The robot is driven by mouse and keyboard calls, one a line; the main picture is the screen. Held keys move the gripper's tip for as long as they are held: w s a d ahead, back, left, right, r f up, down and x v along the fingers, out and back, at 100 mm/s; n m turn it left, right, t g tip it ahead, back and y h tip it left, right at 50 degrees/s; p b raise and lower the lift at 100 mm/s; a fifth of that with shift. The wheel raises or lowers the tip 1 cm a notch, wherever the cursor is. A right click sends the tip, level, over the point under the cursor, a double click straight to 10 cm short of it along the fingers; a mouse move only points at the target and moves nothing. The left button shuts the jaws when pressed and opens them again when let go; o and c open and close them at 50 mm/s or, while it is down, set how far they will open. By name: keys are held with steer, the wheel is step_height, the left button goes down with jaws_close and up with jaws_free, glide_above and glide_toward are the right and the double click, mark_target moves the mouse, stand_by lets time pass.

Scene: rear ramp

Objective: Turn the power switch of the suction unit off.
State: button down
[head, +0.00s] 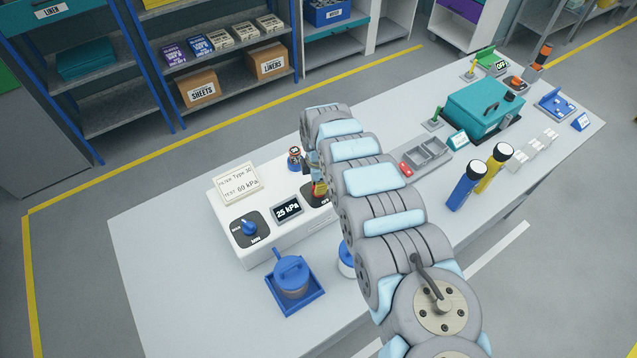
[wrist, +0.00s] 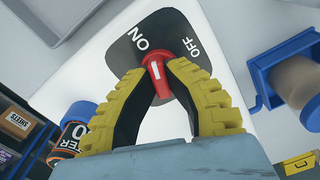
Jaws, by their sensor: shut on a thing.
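The suction unit (head: 285,232) is a white box on the bench in the head view, with a display (head: 287,210) reading 25 kPa. Its power switch (wrist: 155,75) is a red knob with a white line on a dark plate (wrist: 180,30) marked ON at left and OFF at right in the wrist view. The line lies nearly upright in the picture, its upper end leaning slightly towards ON. My gripper (wrist: 157,68) has its yellow-padded fingers closed on the knob from both sides. In the head view my arm hides most of the switch and part of the gripper (head: 319,190).
A blue dial (head: 249,228) and a card (head: 238,183) reading TEST 60 kPa are on the unit's left part. A blue holder (head: 293,285) is in front. Flashlights (head: 467,186) and a teal case (head: 484,108) stand right.

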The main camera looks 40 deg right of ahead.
steer(key=m, duration=0.3)
steer(key=shift+m, duration=0.4)
steer(key=m, duration=0.2)
steer(key=shift+f+m, duration=0.1)
steer(key=shift+m, duration=0.3)
steer(key=m+b, duration=0.1)
steer(key=m, duration=0.2)
steer(key=shift+m+b, duration=0.7)
steer(key=shift+m, duration=1.5)
steer(key=c, duration=1.1)
jaws_free()
